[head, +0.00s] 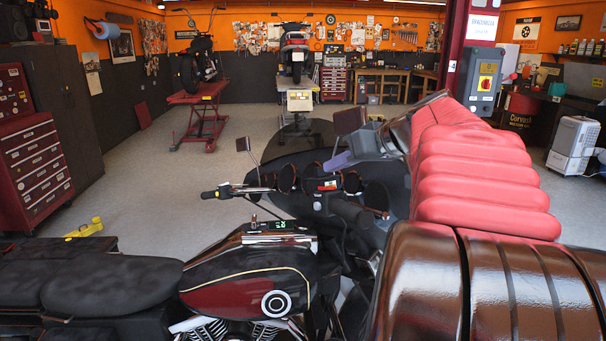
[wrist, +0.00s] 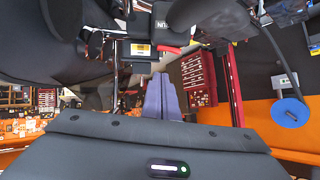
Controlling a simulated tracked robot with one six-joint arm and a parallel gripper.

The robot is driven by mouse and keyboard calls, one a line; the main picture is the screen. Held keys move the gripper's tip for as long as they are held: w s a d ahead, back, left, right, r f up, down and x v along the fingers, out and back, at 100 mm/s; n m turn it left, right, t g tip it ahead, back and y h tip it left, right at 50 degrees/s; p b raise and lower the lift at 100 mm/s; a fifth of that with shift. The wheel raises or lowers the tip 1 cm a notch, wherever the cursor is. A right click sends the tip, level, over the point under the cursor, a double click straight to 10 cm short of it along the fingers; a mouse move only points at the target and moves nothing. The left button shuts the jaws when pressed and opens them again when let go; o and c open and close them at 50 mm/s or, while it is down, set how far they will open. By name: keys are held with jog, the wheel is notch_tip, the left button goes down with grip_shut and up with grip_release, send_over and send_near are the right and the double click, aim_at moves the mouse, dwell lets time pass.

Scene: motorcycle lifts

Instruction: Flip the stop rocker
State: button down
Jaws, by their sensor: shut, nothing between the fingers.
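The stop rocker is a small red piece (head: 328,184) on the black switch housing of the motorcycle's handlebar. In the wrist view the red rocker (wrist: 167,49) lies beside a yellow label, with inverted white lettering that seems to read RUN. My gripper (head: 333,165) is just above the housing in the head view, its purple-blue fingers together and empty. In the wrist view the gripper (wrist: 161,78) points toward the housing, its tips close below the rocker. I cannot tell whether they touch it. The rocker's position is too small to read.
The handlebar (head: 285,190) carries round gauges, mirrors and a lever around the housing. The black and red fuel tank (head: 245,280) lies below. A grey box with a red and yellow switch (head: 487,77) hangs on a pillar.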

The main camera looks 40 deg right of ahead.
jog(key=shift+w+d+r, duration=0.2)
jog(key=shift+w+r, duration=0.05)
jog(key=shift+r, duration=0.4)
jog(key=v, duration=1)
jog(key=shift+s, duration=0.15)
jog(key=shift+f, duration=0.15)
jog(key=shift+a+r, duration=0.2)
jog(key=shift+a, duration=0.5)
